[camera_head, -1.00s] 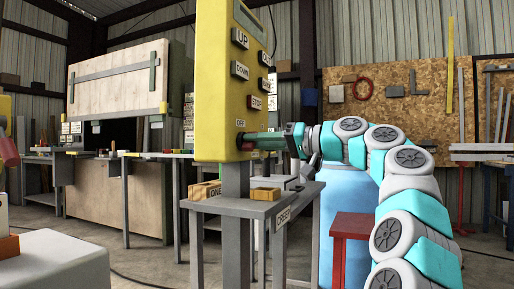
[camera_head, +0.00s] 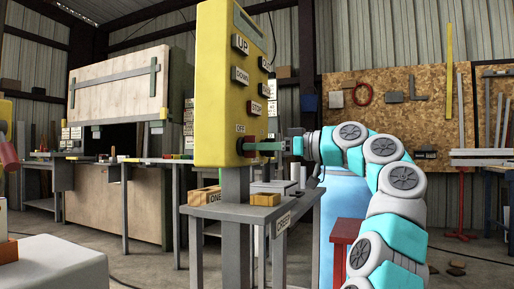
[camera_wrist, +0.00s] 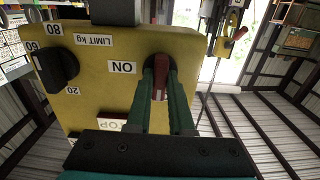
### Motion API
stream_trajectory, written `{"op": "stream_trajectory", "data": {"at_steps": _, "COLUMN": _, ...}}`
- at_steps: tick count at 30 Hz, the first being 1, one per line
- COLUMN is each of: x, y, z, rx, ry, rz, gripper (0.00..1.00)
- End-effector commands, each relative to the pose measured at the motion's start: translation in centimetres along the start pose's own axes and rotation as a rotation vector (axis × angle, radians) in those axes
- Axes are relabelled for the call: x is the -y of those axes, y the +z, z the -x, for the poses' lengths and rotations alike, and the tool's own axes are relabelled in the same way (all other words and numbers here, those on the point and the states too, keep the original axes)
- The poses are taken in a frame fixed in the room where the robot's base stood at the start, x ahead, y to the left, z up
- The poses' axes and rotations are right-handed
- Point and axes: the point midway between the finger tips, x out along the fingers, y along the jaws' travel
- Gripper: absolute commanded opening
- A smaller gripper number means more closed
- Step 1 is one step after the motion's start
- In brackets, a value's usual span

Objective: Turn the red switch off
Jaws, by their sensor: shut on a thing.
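The red switch (camera_wrist: 160,77) is a small red lever on the yellow control panel (camera_wrist: 110,75). In the wrist view it sits between my gripper's two green fingers, beside a white ON label (camera_wrist: 122,67). My gripper (camera_wrist: 167,80) is shut on the lever. In the head view, my gripper (camera_head: 262,146) reaches the panel's narrow right face from the right, low down under an OFF label (camera_head: 240,128). There the switch is mostly hidden behind the fingers, and its exact angle cannot be told.
A black dial (camera_wrist: 56,66) and a STOP label (camera_wrist: 112,125) are near the switch. Below the panel stands a grey table (camera_head: 228,211) with wooden blocks (camera_head: 264,199). A red stool (camera_head: 345,232) and a blue barrel (camera_head: 340,195) stand near my arm.

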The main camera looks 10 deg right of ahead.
Motion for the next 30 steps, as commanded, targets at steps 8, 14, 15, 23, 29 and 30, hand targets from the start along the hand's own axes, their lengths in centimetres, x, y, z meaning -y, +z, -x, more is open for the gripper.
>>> {"op": "stream_trajectory", "data": {"at_steps": 8, "x": 0.03, "y": 0.02, "z": -0.06, "rx": 0.001, "ry": -0.001, "rz": 0.029, "gripper": 0.0}}
{"op": "stream_trajectory", "data": {"at_steps": 14, "x": 0.03, "y": 0.0, "z": -0.06, "rx": 0.0, "ry": -0.001, "rz": 0.029, "gripper": 0.0}}
{"op": "stream_trajectory", "data": {"at_steps": 15, "x": 0.03, "y": 0.0, "z": -0.06, "rx": 0.0, "ry": -0.001, "rz": 0.029, "gripper": 0.0}}
{"op": "stream_trajectory", "data": {"at_steps": 23, "x": 0.03, "y": -0.03, "z": -0.03, "rx": 0.0, "ry": 0.0, "rz": 0.029, "gripper": 0.42}}
{"op": "stream_trajectory", "data": {"at_steps": 29, "x": 0.01, "y": -0.03, "z": -0.01, "rx": 0.0, "ry": 0.0, "rz": 0.028, "gripper": 0.5}}
{"op": "stream_trajectory", "data": {"at_steps": 30, "x": 0.02, "y": -0.04, "z": 0.0, "rx": 0.0, "ry": 0.0, "rz": 0.028, "gripper": 0.5}}
